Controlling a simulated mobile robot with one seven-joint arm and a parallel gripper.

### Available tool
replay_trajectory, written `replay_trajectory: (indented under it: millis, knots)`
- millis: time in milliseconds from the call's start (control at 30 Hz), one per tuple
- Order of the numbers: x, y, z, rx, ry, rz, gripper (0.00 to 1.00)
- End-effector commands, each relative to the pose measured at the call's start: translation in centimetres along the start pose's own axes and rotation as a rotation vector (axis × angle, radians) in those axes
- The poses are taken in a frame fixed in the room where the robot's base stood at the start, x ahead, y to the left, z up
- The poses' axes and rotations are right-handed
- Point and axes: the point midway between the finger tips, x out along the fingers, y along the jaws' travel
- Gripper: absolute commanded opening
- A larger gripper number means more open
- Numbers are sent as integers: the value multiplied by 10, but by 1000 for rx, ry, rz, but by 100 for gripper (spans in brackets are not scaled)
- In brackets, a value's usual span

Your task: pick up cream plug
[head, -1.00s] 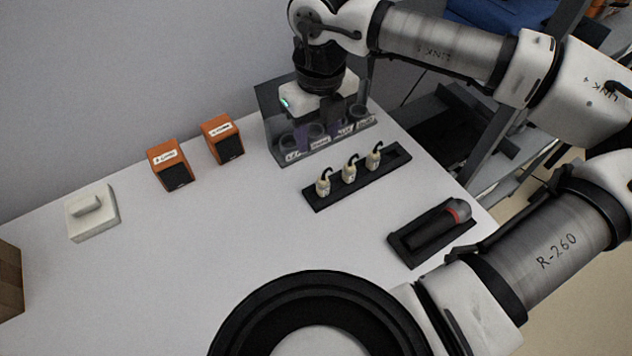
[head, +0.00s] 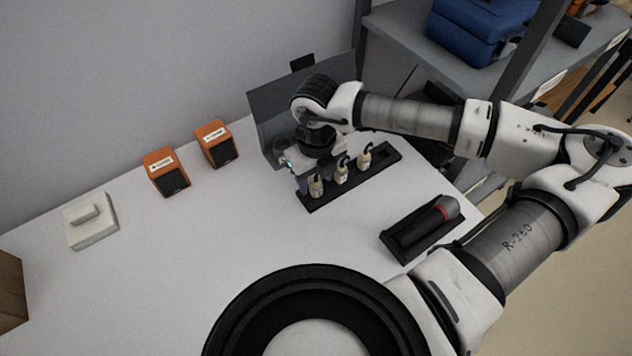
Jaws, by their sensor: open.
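Three cream plugs with black cable tails stand upright in a row in a black holder (head: 385,160): a left one (head: 316,187), a middle one (head: 341,174) and a right one (head: 364,158). My gripper (head: 313,176) points down just behind the left and middle plugs, low over the table. It is open and holds none of them. Its fingers are partly hidden by the plugs, so I cannot tell whether they touch any plug.
A clear-fronted rack panel (head: 270,110) stands behind my gripper. A microphone (head: 445,207) lies in a black tray (head: 400,252) at right. The table's middle is clear.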

Motion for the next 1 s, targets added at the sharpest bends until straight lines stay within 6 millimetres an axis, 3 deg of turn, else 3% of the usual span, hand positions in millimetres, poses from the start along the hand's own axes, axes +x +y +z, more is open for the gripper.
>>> replay_trajectory:
  millis: [133, 367, 733, 1000]
  knots:
    - [12, 1, 0, -1, 0, 1, 47]
    - [14, 0, 0, 0, -1, 0, 47]
    - [13, 0, 0, 0, -1, 0, 0]
    - [12, 0, 0, 0, -1, -1, 0]
